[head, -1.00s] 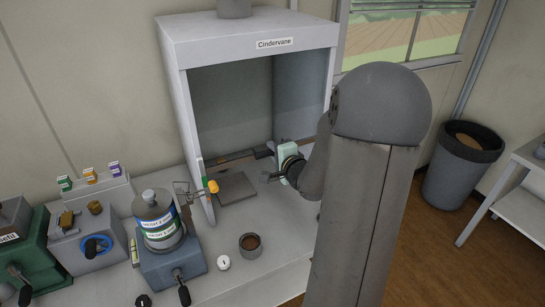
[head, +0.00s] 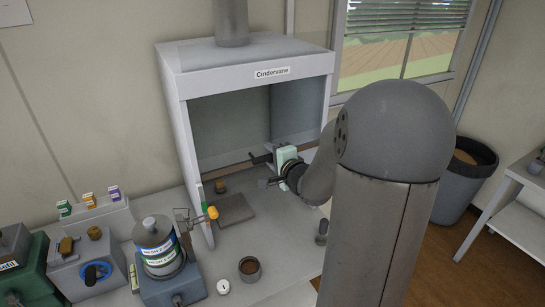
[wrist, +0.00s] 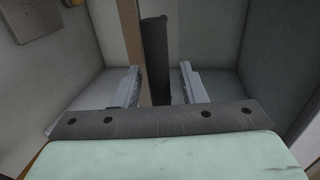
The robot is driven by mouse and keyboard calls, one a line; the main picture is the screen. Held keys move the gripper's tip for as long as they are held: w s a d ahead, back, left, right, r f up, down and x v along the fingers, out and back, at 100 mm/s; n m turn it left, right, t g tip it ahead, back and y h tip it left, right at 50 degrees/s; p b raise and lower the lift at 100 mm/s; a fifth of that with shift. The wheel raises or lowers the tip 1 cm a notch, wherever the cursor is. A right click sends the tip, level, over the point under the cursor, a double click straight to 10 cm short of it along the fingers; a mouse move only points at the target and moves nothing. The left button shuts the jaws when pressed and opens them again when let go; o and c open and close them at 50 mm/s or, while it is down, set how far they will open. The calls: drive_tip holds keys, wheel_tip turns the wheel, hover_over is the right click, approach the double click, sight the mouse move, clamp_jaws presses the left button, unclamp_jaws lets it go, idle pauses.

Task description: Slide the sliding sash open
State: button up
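The sliding sash (head: 230,125) is a clear pane in the front of the pale hood labelled "Cindervane". A brown rail (head: 232,163) runs along its lower edge, with open space beneath. A dark handle bar stands out from the rail; in the wrist view the handle (wrist: 156,58) lies beside the brown rail (wrist: 132,45). My gripper (head: 265,171) is at the rail, right of the hood's middle. In the wrist view my gripper (wrist: 160,87) is open, its fingers on either side of the handle with a gap each side. My arm hides the rail's right part.
A flat brown plate (head: 236,208) lies on the hood floor. An orange knob (head: 212,212) sits by the left post. A labelled canister (head: 156,243), a brown-filled cup (head: 249,268) and a white round piece (head: 223,286) stand on the bench in front. A bin (head: 468,175) stands right.

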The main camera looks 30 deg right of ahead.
drive_tip(key=s+r+b, duration=0.3)
drive_tip(key=s+b, duration=0.2)
drive_tip(key=s, duration=1.2)
drive_tip(key=shift+a+r, duration=0.15)
drive_tip(key=shift+a, duration=0.2)
